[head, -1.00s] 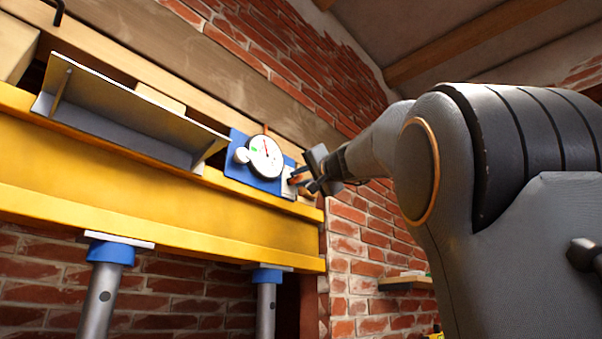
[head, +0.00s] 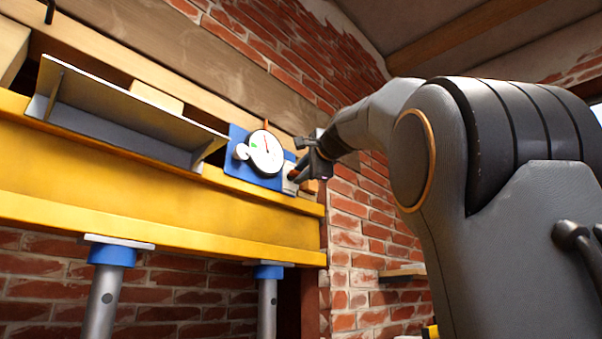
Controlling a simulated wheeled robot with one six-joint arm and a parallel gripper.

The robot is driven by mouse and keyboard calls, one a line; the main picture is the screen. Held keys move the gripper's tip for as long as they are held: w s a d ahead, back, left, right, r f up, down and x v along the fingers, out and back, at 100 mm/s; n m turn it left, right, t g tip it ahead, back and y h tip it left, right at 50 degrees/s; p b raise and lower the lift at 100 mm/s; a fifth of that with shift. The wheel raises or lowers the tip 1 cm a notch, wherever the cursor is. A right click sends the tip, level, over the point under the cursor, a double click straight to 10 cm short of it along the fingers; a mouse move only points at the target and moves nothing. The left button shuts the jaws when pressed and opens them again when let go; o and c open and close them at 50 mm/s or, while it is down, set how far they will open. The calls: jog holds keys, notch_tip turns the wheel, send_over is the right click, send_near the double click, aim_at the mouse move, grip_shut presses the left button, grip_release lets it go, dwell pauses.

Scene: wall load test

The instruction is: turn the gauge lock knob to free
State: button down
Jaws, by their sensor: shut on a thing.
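The dial gauge (head: 266,153) has a round white face with a red needle and a green mark. It is fixed to a blue plate (head: 241,172) on the yellow beam. A small pale block (head: 289,187) sits at the plate's right end, where the lock knob appears to be. My gripper (head: 298,172) is at this block, just right of the gauge, shut on what appears to be the gauge lock knob. The fingers mostly hide the knob, so its setting cannot be read.
The yellow beam (head: 150,210) runs across the left, propped on blue-topped posts (head: 104,290). A grey angle bracket (head: 120,118) stands above it, left of the gauge. A brick wall (head: 345,225) is behind, with a small wooden shelf (head: 402,273) low on the right.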

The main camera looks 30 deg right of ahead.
dwell(0.3)
jog(key=c, duration=1.7)
grip_release()
jog(key=s+b, duration=0.2)
jog(key=s, duration=0.2)
jog(key=s+b, duration=0.1)
jog(key=s, duration=0.3)
jog(key=shift+a+b, duration=0.2)
jog(key=shift+b, duration=0.2)
jog(key=shift+w, duration=0.1)
